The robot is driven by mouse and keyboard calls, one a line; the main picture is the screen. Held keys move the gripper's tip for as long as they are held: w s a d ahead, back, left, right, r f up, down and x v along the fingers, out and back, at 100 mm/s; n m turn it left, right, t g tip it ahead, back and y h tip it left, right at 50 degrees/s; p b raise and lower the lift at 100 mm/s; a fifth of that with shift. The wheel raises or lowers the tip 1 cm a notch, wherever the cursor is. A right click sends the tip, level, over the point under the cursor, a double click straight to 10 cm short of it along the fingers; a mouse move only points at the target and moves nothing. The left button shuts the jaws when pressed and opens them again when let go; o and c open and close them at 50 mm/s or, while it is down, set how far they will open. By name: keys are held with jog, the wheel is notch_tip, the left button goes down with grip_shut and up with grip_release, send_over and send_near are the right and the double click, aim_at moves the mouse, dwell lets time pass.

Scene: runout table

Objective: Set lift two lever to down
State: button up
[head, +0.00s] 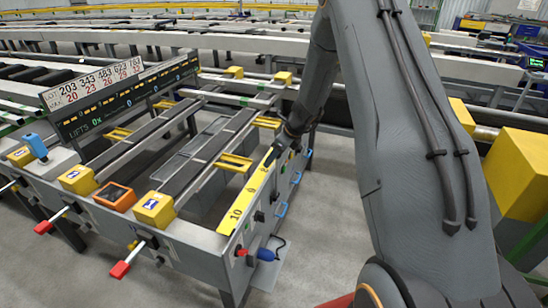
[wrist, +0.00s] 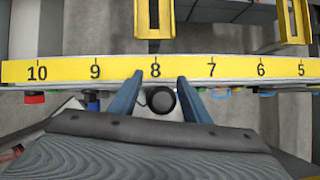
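Levers with red handles stick out from the front of the runout table (head: 190,240). One (head: 120,269) is at the near right, another (head: 43,227) is further left, and a third (head: 6,187) is at the left edge. I cannot read which one is lift two. My gripper (head: 273,154) is over the table's right side, by the yellow scale, well away from these handles. In the wrist view its two blue fingers (wrist: 160,88) are apart near mark 8. A round black knob (wrist: 160,100) shows between them; I cannot tell whether they touch it.
The yellow scale (head: 246,193) runs along the table's right side. Yellow boxes with blue labels (head: 155,207) and an orange-framed panel (head: 115,196) sit on the front rail. A display board (head: 125,95) reads "LIFTS 0x". Grey floor is open before the table.

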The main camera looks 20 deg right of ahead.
jog(key=b+v, duration=0.1)
jog(key=v, duration=0.6)
jog(key=shift+r+b, duration=0.3)
jog(key=shift+r, duration=0.05)
jog(key=shift+s+d, duration=0.1)
jog(key=shift+d, duration=0.05)
